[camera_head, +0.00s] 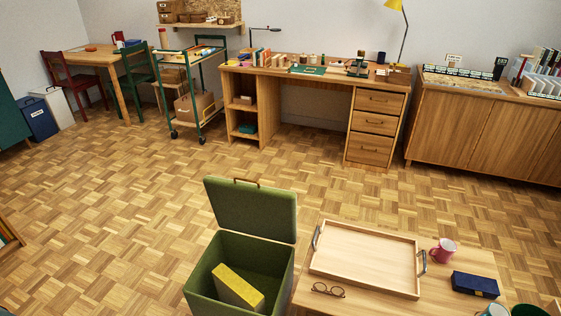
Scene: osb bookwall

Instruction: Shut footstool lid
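The green footstool (205,284) stands on the parquet floor at the bottom centre, a square box with its top open. Its green lid (250,210) is raised upright along the far edge, leaning back a little. A brown handle (247,181) is on the lid's top edge. A yellow block-like thing (237,288) lies tilted inside the box. The front of the footstool is cut off by the picture's lower edge. Neither of my grippers shows in the head view.
Right of the footstool, a low wooden table holds a wooden tray (322,268), glasses (328,290), a pink mug (443,250) and a dark blue case (475,284). The floor behind and left of the footstool is clear. A desk (312,79) and green trolley (196,92) stand farther back.

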